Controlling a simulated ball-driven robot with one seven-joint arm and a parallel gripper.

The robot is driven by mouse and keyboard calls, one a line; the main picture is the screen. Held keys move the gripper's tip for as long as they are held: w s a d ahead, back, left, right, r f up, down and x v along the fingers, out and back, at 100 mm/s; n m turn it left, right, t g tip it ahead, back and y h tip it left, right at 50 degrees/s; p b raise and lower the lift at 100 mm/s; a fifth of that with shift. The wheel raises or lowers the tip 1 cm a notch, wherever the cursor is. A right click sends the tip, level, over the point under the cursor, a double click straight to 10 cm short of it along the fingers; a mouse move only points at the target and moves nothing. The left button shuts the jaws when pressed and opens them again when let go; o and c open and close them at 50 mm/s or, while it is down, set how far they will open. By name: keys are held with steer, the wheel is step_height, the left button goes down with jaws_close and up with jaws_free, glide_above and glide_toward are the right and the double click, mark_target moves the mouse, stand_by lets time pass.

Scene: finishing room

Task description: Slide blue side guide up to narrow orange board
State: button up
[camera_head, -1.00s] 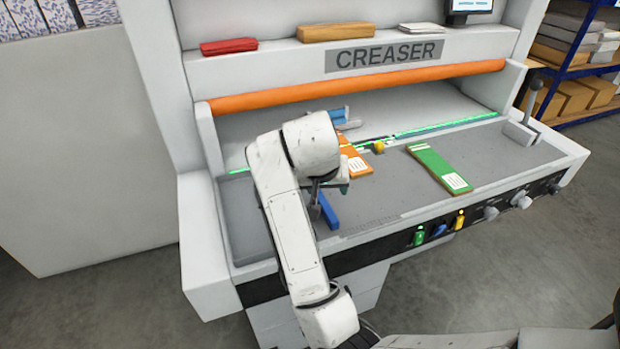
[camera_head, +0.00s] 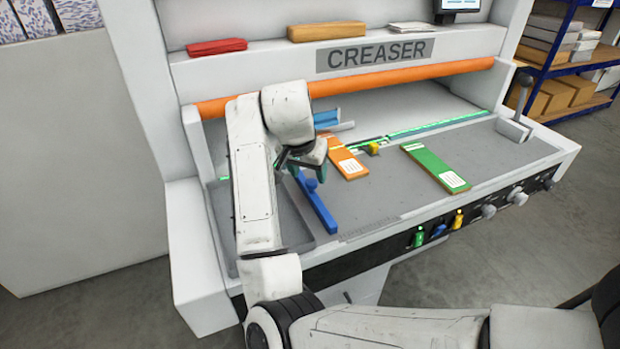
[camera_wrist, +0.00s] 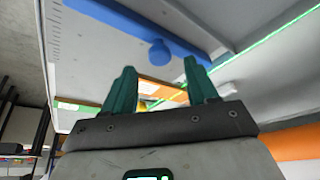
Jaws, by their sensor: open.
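The blue side guide (camera_head: 318,205) lies on the creaser's grey table, a long bar with a round knob (camera_head: 311,184) on it. The narrow orange board (camera_head: 342,158) lies to its right and farther back, with a visible gap between them. My gripper (camera_head: 306,166) is over the guide's rear part, open and empty, and hides some of it. In the wrist view the guide (camera_wrist: 190,35) crosses beyond the teal fingertips. Its knob (camera_wrist: 160,54) shows ahead of the gap between the fingers, apart from both. The orange board (camera_wrist: 180,97) shows partly behind the fingers.
A green board (camera_head: 436,166) lies farther right on the table. A small yellow knob (camera_head: 373,148) sits next to the orange board. A blue piece (camera_head: 327,118) stands behind it, under the orange roller (camera_head: 400,77).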

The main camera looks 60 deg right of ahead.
mark_target(311, 182)
steer(key=shift+x, duration=1.95)
steer(key=shift+c, duration=0.2)
jaws_close()
